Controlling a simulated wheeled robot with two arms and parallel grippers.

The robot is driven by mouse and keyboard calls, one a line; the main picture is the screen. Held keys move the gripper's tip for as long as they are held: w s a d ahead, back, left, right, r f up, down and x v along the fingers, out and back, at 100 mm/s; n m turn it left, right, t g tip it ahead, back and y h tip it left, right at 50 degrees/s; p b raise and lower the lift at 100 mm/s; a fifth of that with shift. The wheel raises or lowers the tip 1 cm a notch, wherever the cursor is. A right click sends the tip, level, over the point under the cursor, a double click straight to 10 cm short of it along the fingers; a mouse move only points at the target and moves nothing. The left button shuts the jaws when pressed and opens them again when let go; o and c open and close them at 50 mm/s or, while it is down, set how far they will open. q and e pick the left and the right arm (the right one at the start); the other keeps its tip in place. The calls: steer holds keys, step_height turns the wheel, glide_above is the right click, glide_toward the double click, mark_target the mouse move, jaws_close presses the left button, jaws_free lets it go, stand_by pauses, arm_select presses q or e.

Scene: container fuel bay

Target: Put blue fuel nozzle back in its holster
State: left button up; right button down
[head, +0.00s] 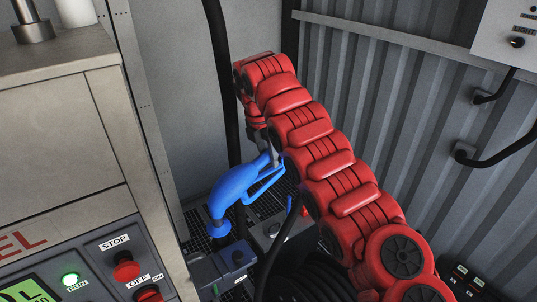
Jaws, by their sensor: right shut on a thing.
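The blue fuel nozzle (234,184) is near the middle of the head view. It is tilted, with its spout end down at the left and its handle and guard loop toward my right gripper. My right gripper (269,150) reaches down from the red arm and is shut on the nozzle at its upper end; the arm partly hides the fingers. A blue-grey box (208,274) stands just below the spout end. I cannot tell whether it is the holster, or whether the spout touches it. My left gripper is not in view.
A pump cabinet (62,132) with a STOP button (126,270) and a green lamp stands close on the left. A black hose (222,62) hangs behind the nozzle. A corrugated wall (420,120) bounds the right. Dark grating and coiled hose lie below.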

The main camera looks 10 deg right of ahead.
mark_target(269, 170)
steer(key=shift+s+a+b+x, duration=0.1)
steer(key=shift+a+b+x, duration=0.05)
steer(key=shift+b+x, duration=0.95)
steer(key=shift+s+a+b+x, duration=0.15)
steer(key=shift+b+x, duration=0.7)
steer(key=shift+x, duration=0.4)
steer(key=shift+c, duration=2.1)
jaws_free()
